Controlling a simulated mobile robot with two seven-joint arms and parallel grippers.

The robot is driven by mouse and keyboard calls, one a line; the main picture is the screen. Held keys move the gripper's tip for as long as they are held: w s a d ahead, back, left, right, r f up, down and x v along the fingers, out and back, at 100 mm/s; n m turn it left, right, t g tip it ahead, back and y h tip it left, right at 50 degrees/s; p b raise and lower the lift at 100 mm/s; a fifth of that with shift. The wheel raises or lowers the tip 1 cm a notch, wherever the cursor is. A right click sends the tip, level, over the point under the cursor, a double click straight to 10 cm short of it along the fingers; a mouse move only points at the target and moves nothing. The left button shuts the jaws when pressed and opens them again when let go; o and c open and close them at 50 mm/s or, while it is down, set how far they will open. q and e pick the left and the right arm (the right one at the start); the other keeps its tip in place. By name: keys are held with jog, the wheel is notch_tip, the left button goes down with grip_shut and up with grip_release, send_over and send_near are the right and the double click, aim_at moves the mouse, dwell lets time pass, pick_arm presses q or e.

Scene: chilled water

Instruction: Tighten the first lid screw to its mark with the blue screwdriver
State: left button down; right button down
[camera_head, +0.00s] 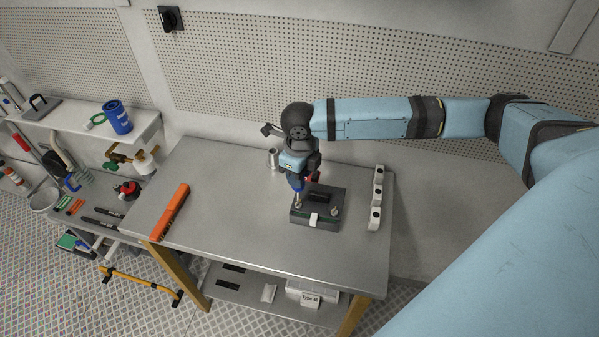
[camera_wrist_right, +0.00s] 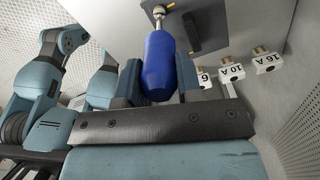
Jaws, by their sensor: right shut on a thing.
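My right gripper (camera_head: 300,176) is shut on the blue screwdriver (camera_head: 297,184), which points down at the left side of the dark lidded box (camera_head: 325,196). In the right wrist view the blue handle (camera_wrist_right: 160,62) sits between the fingers, and its metal shaft meets a round pale screw head (camera_wrist_right: 158,10). I cannot tell how well the tip is seated, and no mark on the lid is legible. A second lid screw (camera_head: 334,211) stands at the box's right side. My left gripper is out of view.
The box stands on a metal table (camera_head: 225,215). White blocks (camera_head: 375,198) stand in a row to its right; the wrist view shows labels such as 10 A (camera_wrist_right: 232,70). An orange tool (camera_head: 171,212) lies at the left edge. A metal cup (camera_head: 273,158) stands behind.

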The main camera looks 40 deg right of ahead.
jog(key=shift+r+m+p, duration=0.15)
jog(key=shift+m+p, duration=0.15)
jog(key=shift+p, duration=0.15)
jog(key=shift+m, duration=0.3)
jog(key=shift+p, duration=0.35)
jog(key=shift+m+p, duration=0.4)
jog(key=shift+m, duration=0.3)
